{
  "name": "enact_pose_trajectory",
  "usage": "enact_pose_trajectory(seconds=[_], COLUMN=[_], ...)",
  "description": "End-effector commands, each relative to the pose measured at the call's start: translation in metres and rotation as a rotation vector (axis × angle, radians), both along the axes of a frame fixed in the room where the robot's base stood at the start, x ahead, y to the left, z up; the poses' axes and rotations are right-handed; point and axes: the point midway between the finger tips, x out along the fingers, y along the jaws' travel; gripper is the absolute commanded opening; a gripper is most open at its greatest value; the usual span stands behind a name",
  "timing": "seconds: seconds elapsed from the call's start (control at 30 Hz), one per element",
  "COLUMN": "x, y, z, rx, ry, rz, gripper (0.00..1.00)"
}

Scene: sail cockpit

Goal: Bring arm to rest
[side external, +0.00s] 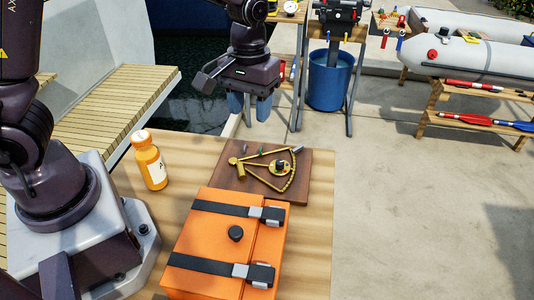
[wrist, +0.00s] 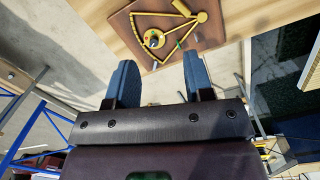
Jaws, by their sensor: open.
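My gripper (side external: 249,105) hangs above and beyond the far edge of the wooden table (side external: 310,236), fingers pointing down. In the wrist view my gripper (wrist: 157,82) shows two blue fingers spread apart with nothing between them. A brass sextant (side external: 266,170) lies on a dark brown board (side external: 225,184) on the table. The sextant also shows in the wrist view (wrist: 185,28), ahead of the fingertips and apart from them.
An orange case (side external: 212,235) with two dark straps stands at the table's near side. An orange bottle (side external: 150,162) stands upright at the left. Behind are a blue bucket (side external: 328,82), a grey inflatable boat (side external: 466,62) and a wooden rack (side external: 432,117). Concrete floor at right is clear.

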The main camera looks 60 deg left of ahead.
Motion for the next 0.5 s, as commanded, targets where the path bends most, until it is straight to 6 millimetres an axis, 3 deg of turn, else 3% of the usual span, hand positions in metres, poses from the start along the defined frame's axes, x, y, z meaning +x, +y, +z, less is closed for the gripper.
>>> enact_pose_trajectory(seconds=[0.2,0.5], x=[-0.053,-0.125], y=[0.004,0.015], z=[0.059,0.111], rx=[-0.032,0.059], ry=[-0.127,-0.350], rz=[-0.270,-0.504], gripper=[0.48,0.48])
